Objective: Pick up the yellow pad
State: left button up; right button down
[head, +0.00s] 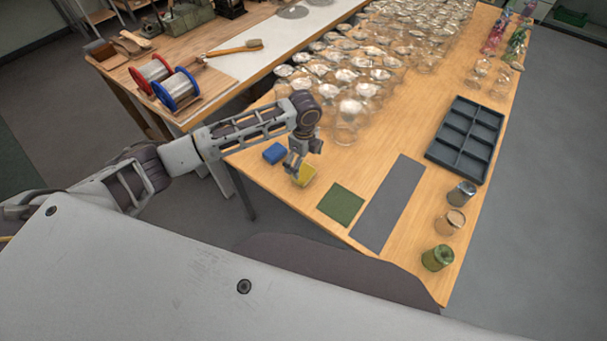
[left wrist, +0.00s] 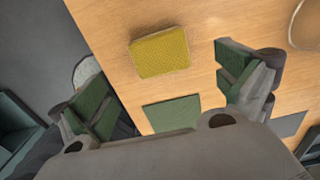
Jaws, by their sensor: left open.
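The yellow pad (head: 306,175) lies on the wooden table near its front left edge, partly hidden by my left gripper in the head view. My left gripper (head: 293,168) is over it, pointing down. In the left wrist view the yellow pad (left wrist: 160,53) shows whole, ahead of the gap between the two green-lined fingers of my left gripper (left wrist: 166,92). The fingers are wide apart and hold nothing. My right gripper is in neither view.
A blue pad (head: 275,153) lies left of the yellow pad, and a green pad (head: 341,204) lies to its right. Beyond are a grey mat (head: 388,204), a dark compartment tray (head: 466,138) and several jars. Many clear glass vessels (head: 346,118) crowd the table behind.

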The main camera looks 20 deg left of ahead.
aim_at(303, 172)
pick_arm(q)
jog(key=shift+f, duration=0.6)
jog(key=shift+f, duration=0.1)
jog(key=shift+w+a+f+p, duration=0.1)
jog(key=shift+f+p, duration=0.25)
jog(key=shift+f, duration=2.2)
jog(key=c, duration=1)
jog(key=shift+r, duration=0.1)
jog(key=shift+r+b, duration=0.3)
jog(key=shift+r, duration=4.65)
